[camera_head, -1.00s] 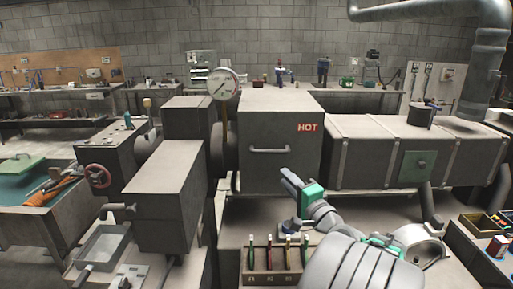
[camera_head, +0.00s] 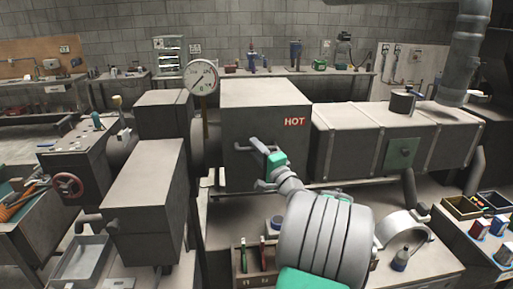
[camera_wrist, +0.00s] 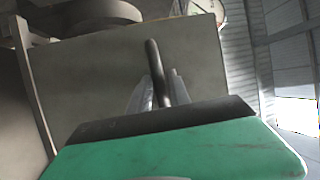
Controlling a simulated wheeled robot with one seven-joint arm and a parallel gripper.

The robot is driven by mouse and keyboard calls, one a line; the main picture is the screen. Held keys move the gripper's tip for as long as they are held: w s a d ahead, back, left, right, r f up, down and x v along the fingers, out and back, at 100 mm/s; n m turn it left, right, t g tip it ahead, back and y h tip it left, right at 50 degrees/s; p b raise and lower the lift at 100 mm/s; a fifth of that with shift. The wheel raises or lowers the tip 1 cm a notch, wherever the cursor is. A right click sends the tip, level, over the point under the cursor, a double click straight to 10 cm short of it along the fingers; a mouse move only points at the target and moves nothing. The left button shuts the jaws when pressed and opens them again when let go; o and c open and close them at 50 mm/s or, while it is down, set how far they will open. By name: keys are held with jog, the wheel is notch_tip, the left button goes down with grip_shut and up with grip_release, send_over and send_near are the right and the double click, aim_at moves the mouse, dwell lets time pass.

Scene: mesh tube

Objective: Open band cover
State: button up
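The grey box cover marked HOT (camera_head: 293,122) stands in the middle of the head view, its front panel flat and closed. Its horizontal bar handle (camera_head: 240,148) is partly covered by my gripper. In the wrist view the dark handle (camera_wrist: 153,58) runs between the two grey fingers of my gripper (camera_wrist: 160,88), one on each side. My gripper (camera_head: 258,147), with its green body, is at the front panel. Whether the fingers press on the bar or stand slightly apart from it is not clear.
A dial gauge (camera_head: 202,78) stands at the cover's left. A long ribbed duct (camera_head: 350,135) extends to the right. Below are a rack with coloured sticks (camera_head: 243,262) and a white curved part (camera_head: 402,228). Parts bins (camera_head: 465,207) stand at far right.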

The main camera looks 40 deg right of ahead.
jog(key=shift+c, duration=0.4)
grip_shut()
jog(key=shift+d, duration=0.1)
dwell(0.8)
